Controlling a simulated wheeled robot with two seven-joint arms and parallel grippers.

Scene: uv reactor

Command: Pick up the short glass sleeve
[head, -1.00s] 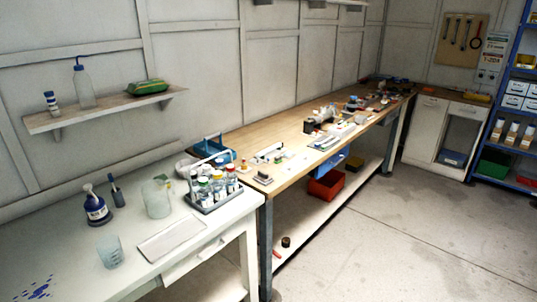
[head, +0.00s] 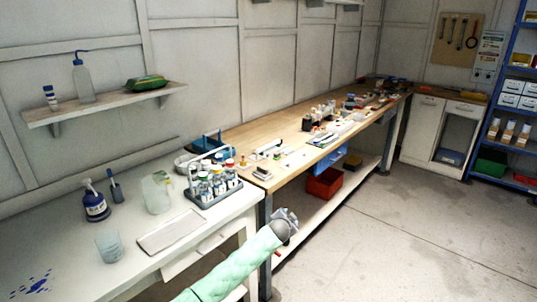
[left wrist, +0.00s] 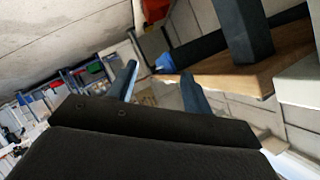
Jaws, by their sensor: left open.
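I cannot make out the short glass sleeve in either view; the small items on the wooden bench (head: 232,139) are too small to tell apart. My left gripper (head: 288,218) shows in the head view beside the front of the benches, near the wooden bench's near corner. Its arm comes in from the bottom edge. In the left wrist view its two fingers (left wrist: 158,74) are apart with nothing between them. My right gripper is in neither view.
A white table (head: 75,262) at left holds a bottle rack (head: 212,188), a beaker (head: 110,247), a jug (head: 156,194) and a pad (head: 171,232). A red bin (head: 325,183) is on the wooden bench's lower shelf (head: 312,209). The floor (head: 425,235) at right is clear.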

